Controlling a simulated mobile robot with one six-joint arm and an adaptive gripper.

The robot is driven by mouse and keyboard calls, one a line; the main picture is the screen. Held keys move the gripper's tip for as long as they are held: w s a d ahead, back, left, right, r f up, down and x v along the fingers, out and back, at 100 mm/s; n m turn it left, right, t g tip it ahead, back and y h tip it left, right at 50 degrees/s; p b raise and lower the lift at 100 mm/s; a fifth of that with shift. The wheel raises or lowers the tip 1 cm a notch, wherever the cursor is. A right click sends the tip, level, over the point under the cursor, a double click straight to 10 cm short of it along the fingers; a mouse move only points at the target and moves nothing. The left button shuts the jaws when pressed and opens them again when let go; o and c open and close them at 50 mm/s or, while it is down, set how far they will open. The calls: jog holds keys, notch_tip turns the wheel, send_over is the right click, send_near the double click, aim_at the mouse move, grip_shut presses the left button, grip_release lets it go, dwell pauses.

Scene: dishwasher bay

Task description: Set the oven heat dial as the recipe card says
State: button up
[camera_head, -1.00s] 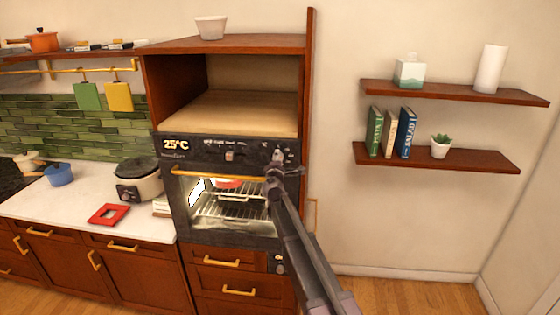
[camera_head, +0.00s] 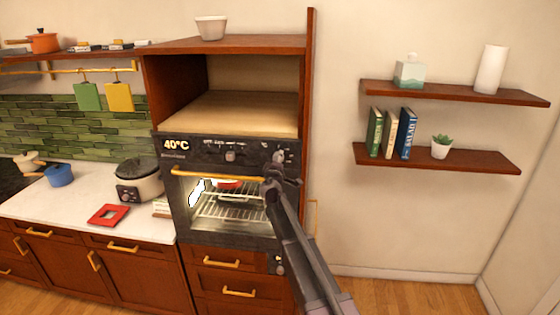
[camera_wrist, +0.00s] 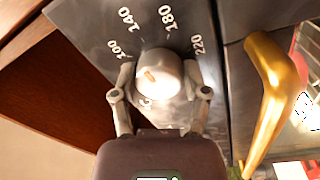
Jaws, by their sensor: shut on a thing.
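The oven (camera_head: 210,229) stands in a wooden cabinet, its door closed and its inside lit. Its display (camera_head: 176,145) reads 40°C. The heat dial (camera_wrist: 160,74) is a pale round knob with an orange pointer mark, and the numbers 100, 140, 180 and 220 are printed around it in the wrist view. My gripper (camera_wrist: 160,92) is shut on the dial, one finger on each side. I see no recipe card that I can read.
A gold oven handle (camera_head: 232,175) runs just below the panel, and it also shows close beside my gripper in the wrist view (camera_wrist: 272,100). Wall shelves (camera_head: 440,157) are at right.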

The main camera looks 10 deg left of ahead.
jog(key=shift+w, duration=0.15)
jog(key=o, duration=1.1)
jog(key=shift+o, duration=0.2)
